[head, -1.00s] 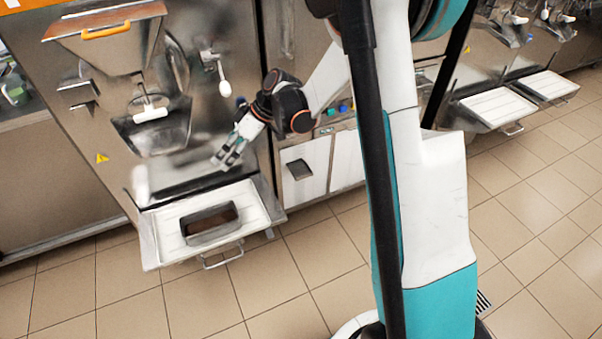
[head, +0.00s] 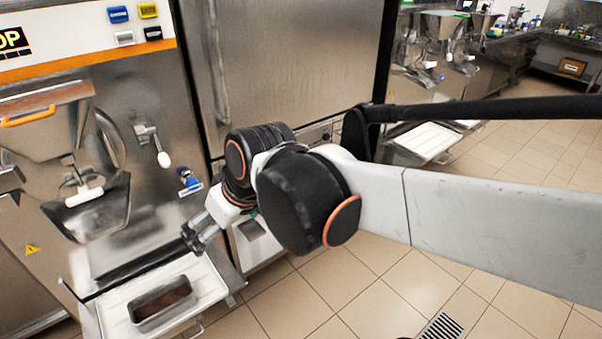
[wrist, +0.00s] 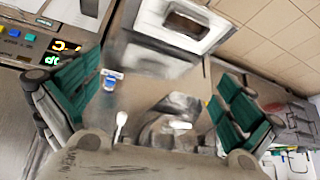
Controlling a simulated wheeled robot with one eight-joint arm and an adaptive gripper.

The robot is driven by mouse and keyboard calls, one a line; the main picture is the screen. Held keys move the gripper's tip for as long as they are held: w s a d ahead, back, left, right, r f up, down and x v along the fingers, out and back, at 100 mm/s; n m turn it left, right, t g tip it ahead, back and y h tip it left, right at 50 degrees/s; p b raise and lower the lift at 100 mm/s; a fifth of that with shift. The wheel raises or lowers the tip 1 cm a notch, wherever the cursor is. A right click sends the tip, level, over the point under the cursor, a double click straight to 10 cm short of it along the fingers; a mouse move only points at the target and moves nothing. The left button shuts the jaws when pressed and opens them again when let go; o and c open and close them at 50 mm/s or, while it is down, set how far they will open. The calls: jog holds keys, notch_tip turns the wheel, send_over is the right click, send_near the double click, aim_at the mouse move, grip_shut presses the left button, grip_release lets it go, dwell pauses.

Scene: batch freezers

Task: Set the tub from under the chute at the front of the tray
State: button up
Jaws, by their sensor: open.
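The tub (head: 160,303) is a rectangular metal pan with dark brown contents. It sits upright on the white tray (head: 207,284), towards the tray's front side and clear of the chute (head: 95,208). The wrist view also shows the tub (wrist: 187,20) on the tray (wrist: 228,28), near the top. My gripper (head: 192,238) is apart from the tub, above the back right of the tray. In the wrist view my gripper (wrist: 155,105) has its teal fingers wide apart with nothing held between them.
The freezer front (head: 150,110) rises behind the tray, with a white-tipped lever (head: 163,158) and the chute's white-handled gate (head: 84,196). A steel cabinet stands to the right. Tiled floor (head: 350,280) is open at the front right. Another white tray (head: 425,141) lies farther back.

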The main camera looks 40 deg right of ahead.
jog(key=s+d+m+t+h, duration=0.1)
jog(key=s+d, duration=0.1)
jog(key=s, duration=0.4)
jog(key=shift+f+m, duration=0.35)
jog(key=shift+m, duration=0.05)
dwell(0.9)
